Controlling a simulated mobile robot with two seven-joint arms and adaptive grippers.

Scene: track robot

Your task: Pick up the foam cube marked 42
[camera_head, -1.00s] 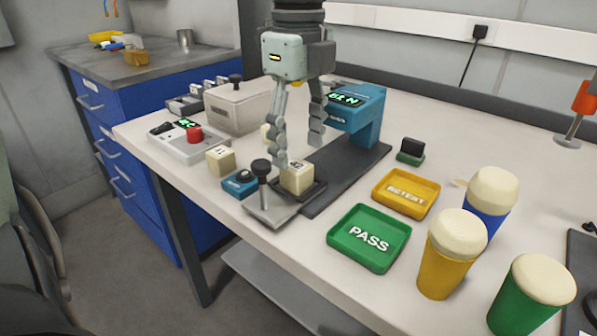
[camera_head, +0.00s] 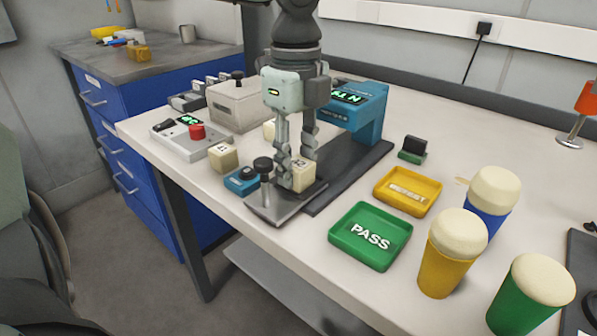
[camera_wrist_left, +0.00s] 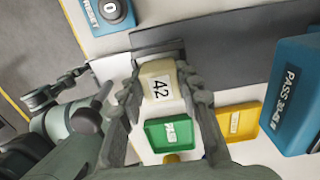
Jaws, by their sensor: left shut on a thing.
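The cream foam cube marked 42 (camera_wrist_left: 159,84) sits between the two fingers of my left gripper (camera_wrist_left: 167,95) in the left wrist view, its number facing the camera. In the head view the same cube (camera_head: 303,173) is on or just above the dark end of the test stand's base, partly hidden by the fingers. My left gripper (camera_head: 294,172) points down and is shut on it. I cannot tell whether the cube touches the base.
A lever with a black knob (camera_head: 263,165) stands close to the gripper. A second cream cube (camera_head: 223,156) sits left of a blue button box (camera_head: 241,181). The blue press (camera_head: 354,110) rises behind. A green PASS tray (camera_head: 370,236) and yellow tray (camera_head: 407,191) lie right, near several foam-topped cups.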

